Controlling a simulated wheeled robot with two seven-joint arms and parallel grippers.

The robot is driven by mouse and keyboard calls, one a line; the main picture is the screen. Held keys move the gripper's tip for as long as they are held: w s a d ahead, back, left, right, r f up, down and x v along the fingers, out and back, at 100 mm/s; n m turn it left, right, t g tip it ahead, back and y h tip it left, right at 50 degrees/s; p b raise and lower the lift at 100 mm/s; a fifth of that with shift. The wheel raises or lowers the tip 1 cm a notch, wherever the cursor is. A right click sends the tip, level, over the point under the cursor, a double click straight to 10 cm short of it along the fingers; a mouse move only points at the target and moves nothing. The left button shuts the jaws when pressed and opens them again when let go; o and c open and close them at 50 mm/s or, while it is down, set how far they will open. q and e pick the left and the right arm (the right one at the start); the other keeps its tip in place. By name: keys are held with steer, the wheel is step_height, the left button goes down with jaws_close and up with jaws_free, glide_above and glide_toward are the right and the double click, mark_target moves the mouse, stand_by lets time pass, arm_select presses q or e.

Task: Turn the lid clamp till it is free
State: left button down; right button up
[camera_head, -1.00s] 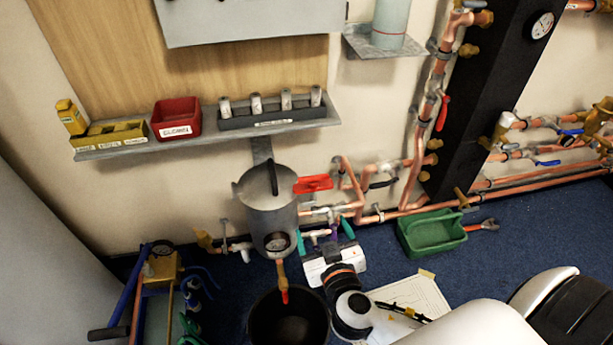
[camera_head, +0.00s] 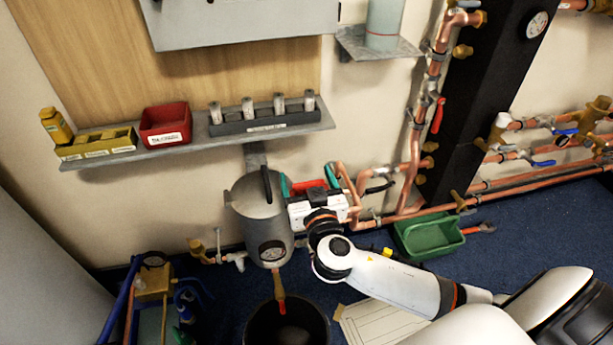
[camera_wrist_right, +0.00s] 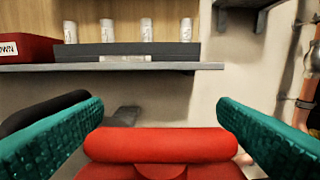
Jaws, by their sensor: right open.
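The lid clamp is a red handle (camera_head: 309,185) on the right side of the grey lidded pot (camera_head: 258,212) below the shelf. It also shows large in the right wrist view (camera_wrist_right: 160,145), lying crosswise. My right gripper (camera_head: 308,180) is open, with one teal finger to each side of the clamp. In the right wrist view the fingertips (camera_wrist_right: 160,108) stand apart, with visible gaps on both sides of the red bar. The gripper body hides part of the clamp in the head view. My left gripper is not in view.
A black bucket (camera_head: 287,325) stands under the pot's outlet. Copper pipes (camera_head: 408,165) run right of the gripper. The shelf (camera_head: 190,140) with a red bin (camera_head: 166,125) is above. A green tray (camera_head: 428,237) lies on the blue floor.

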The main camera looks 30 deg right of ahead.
steer(key=shift+w+d, duration=0.1)
steer(key=shift+w, duration=0.25)
steer(key=c, duration=1)
